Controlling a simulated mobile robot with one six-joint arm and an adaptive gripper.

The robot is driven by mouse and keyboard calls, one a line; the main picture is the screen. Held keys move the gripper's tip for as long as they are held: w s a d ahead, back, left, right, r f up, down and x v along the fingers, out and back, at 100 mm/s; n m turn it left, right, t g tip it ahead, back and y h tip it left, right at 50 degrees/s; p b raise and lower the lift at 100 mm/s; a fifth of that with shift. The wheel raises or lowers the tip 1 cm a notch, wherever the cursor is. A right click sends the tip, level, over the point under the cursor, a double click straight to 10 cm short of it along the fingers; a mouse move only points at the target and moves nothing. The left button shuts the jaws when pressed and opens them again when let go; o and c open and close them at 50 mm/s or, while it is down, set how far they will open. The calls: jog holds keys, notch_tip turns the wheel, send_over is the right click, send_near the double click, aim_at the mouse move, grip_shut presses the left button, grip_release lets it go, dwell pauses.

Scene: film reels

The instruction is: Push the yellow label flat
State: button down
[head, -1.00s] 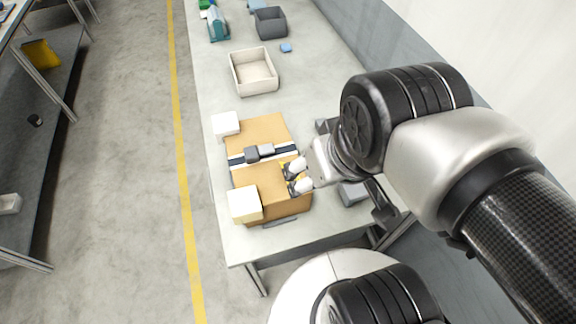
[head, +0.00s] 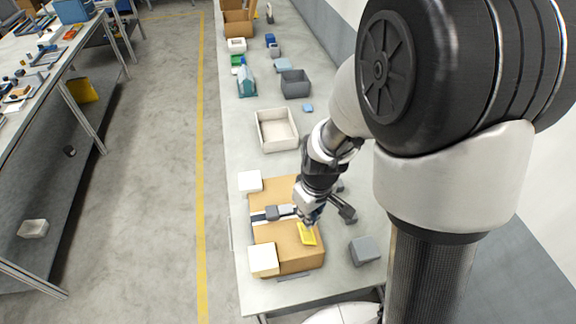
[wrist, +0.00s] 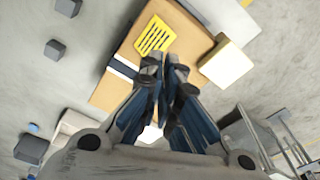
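The yellow label (head: 306,233) lies on the top of the brown cardboard box (head: 284,242), near its right side. Dark printed lines show on the label in the wrist view (wrist: 155,37). I cannot tell whether all its edges lie flat. My gripper (head: 309,222) is just above the label's far end in the head view, with its tips pointing down. In the wrist view my gripper (wrist: 164,62) has its fingertips drawn together, with nothing between them. The label shows just beyond the tips, and I cannot tell whether they touch it.
A cream block (head: 263,260) and a white block (head: 250,182) stand at the box's left corners. A grey block (head: 364,250) is right of the box. An open cream tray (head: 262,134) stands beyond it.

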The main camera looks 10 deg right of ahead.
aim_at(304, 235)
jog(key=shift+f, duration=0.4)
jog(key=shift+f, duration=0.15)
jog(key=shift+w+a+f+b, duration=0.1)
jog(key=shift+w+f+b, duration=0.1)
jog(key=shift+f+b, duration=1.3)
jog(key=shift+w+f+b, duration=0.15)
jog(key=shift+f+b, duration=0.8)
jog(key=shift+f, duration=0.9)
notch_tip(304, 235, down, 4)
jog(key=b, duration=0.3)
jog(key=shift+r+b, duration=0.15)
jog(key=shift+b, duration=0.15)
jog(key=shift+r+p, duration=0.4)
jog(key=shift+s+d+r, duration=0.25)
jog(key=shift+s+d, duration=0.1)
jog(key=shift+s, duration=0.4)
jog(key=shift+s+d+r, duration=0.25)
jog(key=shift+s+d, duration=0.05)
jog(key=shift+s, duration=0.4)
